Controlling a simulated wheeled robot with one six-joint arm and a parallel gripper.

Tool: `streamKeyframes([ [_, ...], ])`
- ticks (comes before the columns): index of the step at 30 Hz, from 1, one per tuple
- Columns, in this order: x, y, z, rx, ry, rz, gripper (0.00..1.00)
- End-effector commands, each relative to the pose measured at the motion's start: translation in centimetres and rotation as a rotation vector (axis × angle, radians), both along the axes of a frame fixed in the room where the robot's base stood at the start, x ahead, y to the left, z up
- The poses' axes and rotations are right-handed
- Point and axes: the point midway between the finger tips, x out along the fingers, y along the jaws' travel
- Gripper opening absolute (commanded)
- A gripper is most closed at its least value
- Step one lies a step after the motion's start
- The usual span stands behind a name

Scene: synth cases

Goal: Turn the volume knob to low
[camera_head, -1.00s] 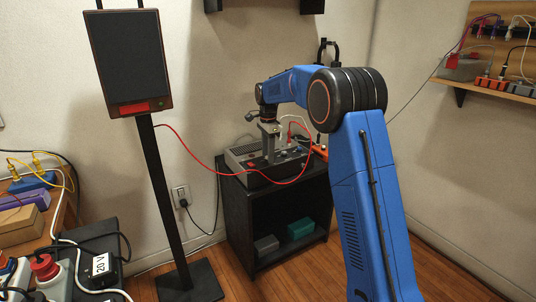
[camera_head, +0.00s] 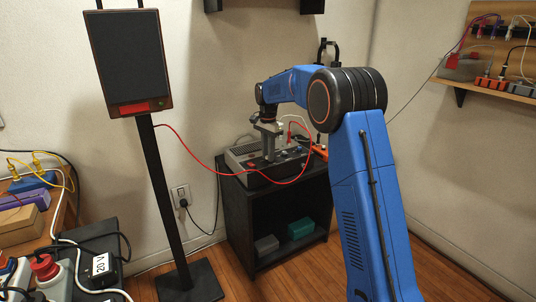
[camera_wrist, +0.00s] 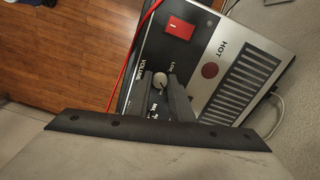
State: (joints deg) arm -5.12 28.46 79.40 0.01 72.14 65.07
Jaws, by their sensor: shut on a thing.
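The volume knob (camera_wrist: 160,80) is a small pale round knob on the panel of a grey and black amplifier box (camera_head: 243,156). In the wrist view the word VOLUME is printed beside it and LOW stands near it. My gripper (camera_head: 270,157) points down onto the box from above. In the wrist view my gripper's dark fingers (camera_wrist: 163,90) are shut on the knob, one on each side, and hide part of it. Which way the knob points is too small to tell.
The box, with a red switch (camera_wrist: 180,27), stands on a black shelf unit (camera_head: 238,215). A red cable (camera_head: 203,165) runs from the box to a speaker (camera_head: 128,60) on a stand at left. An orange item (camera_head: 320,150) lies at the box's right.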

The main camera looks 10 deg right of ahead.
Motion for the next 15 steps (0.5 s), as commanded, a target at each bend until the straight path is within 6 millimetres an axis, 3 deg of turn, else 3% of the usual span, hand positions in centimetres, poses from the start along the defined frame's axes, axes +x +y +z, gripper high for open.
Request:
streamKeyframes([
  [15, 0.03, -0.02, 0.01, 0.0, -0.001, 0.489, 0.0],
])
